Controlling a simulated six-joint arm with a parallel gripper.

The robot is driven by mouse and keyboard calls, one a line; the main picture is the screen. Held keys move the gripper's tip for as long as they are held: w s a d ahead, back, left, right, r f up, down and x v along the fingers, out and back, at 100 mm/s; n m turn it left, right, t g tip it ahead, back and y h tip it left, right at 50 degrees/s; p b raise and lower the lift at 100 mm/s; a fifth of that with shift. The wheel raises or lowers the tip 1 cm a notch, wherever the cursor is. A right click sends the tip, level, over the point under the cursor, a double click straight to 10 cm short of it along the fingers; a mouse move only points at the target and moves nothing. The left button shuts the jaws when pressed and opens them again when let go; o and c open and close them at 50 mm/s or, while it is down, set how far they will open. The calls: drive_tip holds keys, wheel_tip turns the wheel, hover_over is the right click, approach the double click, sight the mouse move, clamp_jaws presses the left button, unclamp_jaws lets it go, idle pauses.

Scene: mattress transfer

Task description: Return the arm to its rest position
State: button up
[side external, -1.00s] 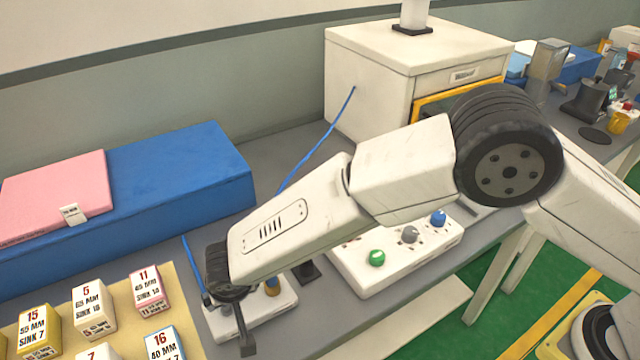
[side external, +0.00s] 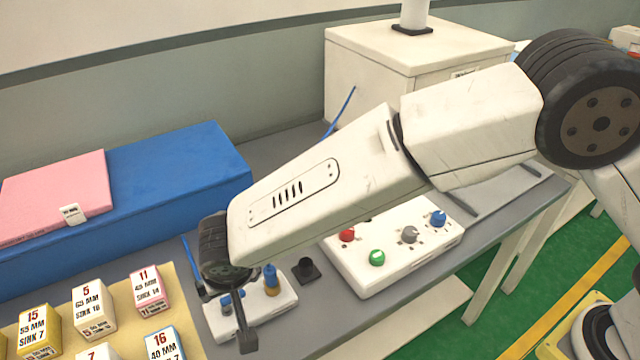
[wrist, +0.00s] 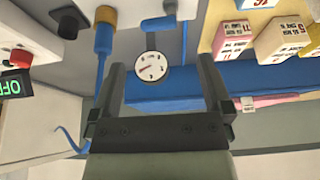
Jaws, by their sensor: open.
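My gripper (wrist: 162,85) shows in the wrist view with its two dark fingers apart and nothing between them. In the side external view my gripper (side external: 240,325) hangs at the lower left, above the small white valve box (side external: 222,322) and partly in front of it. A pink block (side external: 50,195) with a white tag lies on top of a long blue block (side external: 185,165) at the left, apart from my gripper. A round white gauge (wrist: 151,67) appears between the fingers in the wrist view, farther off.
Several labelled foam blocks (side external: 92,308) stand on a tan board at the lower left. A white control box (side external: 385,275) with coloured knobs lies below my forearm. A large white cabinet (side external: 365,75) stands behind the arm.

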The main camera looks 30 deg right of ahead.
idle(0.3)
drive_tip(key=d+r+g, duration=0.1)
drive_tip(key=d+r, duration=0.2)
drive_tip(key=d, duration=2)
drive_tip(key=s+d, duration=1.2)
drive_tip(key=d, duration=0.5)
drive_tip(key=shift+f+g, duration=0.2)
drive_tip(key=shift+g, duration=0.2)
